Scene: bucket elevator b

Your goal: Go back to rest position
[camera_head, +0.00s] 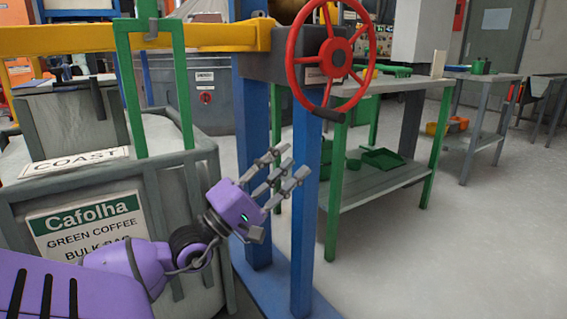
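My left gripper (281,177) is at the end of my purple arm, which comes in from the lower left. Its grey fingers are spread and point up and to the right, with nothing between them. It shows in front of the blue posts (304,205), below the red handwheel (331,57) and apart from it. I cannot tell exactly how far it is from the posts. My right gripper is not in view.
A grey crate (185,190) with a "Cafolha green coffee" sign (88,226) stands at left, partly behind my arm. A yellow beam (75,38) crosses above it. Green-legged workbenches (385,185) stand at right. The floor (450,260) at lower right is clear.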

